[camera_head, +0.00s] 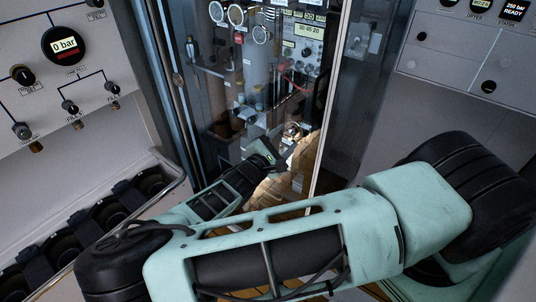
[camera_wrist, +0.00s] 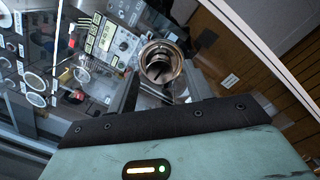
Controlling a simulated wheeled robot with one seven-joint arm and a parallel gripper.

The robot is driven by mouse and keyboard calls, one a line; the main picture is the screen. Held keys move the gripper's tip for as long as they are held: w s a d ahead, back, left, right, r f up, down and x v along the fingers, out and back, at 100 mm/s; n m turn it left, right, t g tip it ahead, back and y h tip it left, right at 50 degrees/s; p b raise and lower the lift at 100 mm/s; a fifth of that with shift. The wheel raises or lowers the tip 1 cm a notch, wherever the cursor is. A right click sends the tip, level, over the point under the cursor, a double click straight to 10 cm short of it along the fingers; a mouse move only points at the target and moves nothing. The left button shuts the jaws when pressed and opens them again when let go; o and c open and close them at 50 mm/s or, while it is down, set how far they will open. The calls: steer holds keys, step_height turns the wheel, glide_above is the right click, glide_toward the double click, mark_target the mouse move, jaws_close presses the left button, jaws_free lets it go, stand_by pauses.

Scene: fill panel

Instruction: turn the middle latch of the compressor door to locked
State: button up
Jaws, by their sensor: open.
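A round metal latch (camera_wrist: 162,63) with a dark recessed centre shows in the wrist view, just ahead of my gripper (camera_wrist: 163,88). The fingers are apart, one on each side of the latch in the picture. I cannot tell whether they touch it or how far off it is. In the head view, my gripper (camera_head: 274,153) is in front of the glass compressor door (camera_head: 333,90), close to a bright round fitting (camera_head: 292,132) that looks like the same latch. The latch's exact turn position is not readable.
Behind the glass are several gauges (camera_head: 236,15) and a control panel (camera_head: 308,45). A grey panel with a "0 bar" display (camera_head: 66,45) stands at left, above a rack of black holders (camera_head: 75,235). Another panel (camera_head: 470,50) stands at right. My arm crosses the foreground.

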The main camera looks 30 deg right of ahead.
steer(key=b+v, duration=0.4)
steer(key=v, duration=1.3)
steer(key=shift+b, duration=0.35)
steer(key=shift+d+f, duration=0.1)
steer(key=shift+f, duration=0.05)
steer(key=s+f+m+g+y, duration=0.2)
steer(key=s+m+g+y, duration=0.1)
steer(key=s+g+y, duration=0.6)
steer(key=s+a+r+m+t+y, duration=0.1)
steer(key=s+a+r+y, duration=0.2)
steer(key=r, duration=0.4)
steer(key=s+a+r+m+t+y, duration=0.1)
steer(key=s+a+r+y, duration=0.3)
steer(key=s+r+y, duration=0.2)
step_height(320, 180, up, 2)
steer(key=shift+r+t, duration=0.15)
steer(key=shift+t, duration=0.15)
steer(key=shift+w+a, duration=0.1)
steer(key=shift+a, duration=0.05)
